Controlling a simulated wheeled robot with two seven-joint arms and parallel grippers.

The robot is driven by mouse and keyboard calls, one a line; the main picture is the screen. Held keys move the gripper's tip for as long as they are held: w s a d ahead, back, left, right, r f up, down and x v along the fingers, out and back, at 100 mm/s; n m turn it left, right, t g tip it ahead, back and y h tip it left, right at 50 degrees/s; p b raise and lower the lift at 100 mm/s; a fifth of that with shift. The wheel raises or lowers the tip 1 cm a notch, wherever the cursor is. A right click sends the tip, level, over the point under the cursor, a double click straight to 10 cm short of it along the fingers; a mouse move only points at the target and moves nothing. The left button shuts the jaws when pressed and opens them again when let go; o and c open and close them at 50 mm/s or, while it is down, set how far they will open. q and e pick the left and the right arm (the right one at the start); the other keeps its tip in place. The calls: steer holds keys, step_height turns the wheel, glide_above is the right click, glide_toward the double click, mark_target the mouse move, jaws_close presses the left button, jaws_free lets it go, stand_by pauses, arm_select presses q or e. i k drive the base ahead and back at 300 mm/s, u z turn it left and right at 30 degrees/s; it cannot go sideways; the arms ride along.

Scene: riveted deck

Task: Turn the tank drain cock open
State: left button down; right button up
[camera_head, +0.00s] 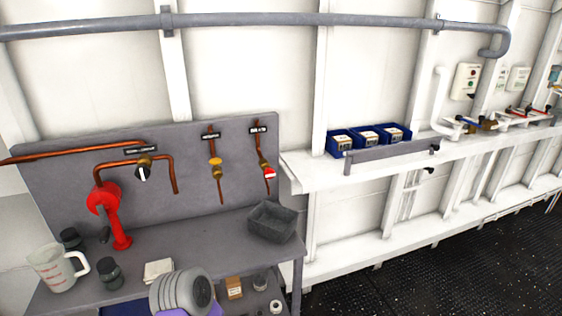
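Three small valves are on copper pipes on the grey back panel (80,165) at left. The left valve (144,168) has a black and white handle pointing down. The middle valve (215,164) is yellow. The right valve (268,172) has a red and white handle. Each has a small dark label above it, too small to read surely, so I cannot tell which one is the tank drain cock.
A red hand-pump-like fitting (115,222) stands on the grey bench. A measuring jug (52,268), dark jars (108,273) and a grey tray (270,222) are on it. Blue bins (340,144) sit on the white ledge. Dark floor (440,265) is clear at right.

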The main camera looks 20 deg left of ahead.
mark_target(269, 173)
steer(key=i, duration=0.5)
steer(key=u, duration=0.8)
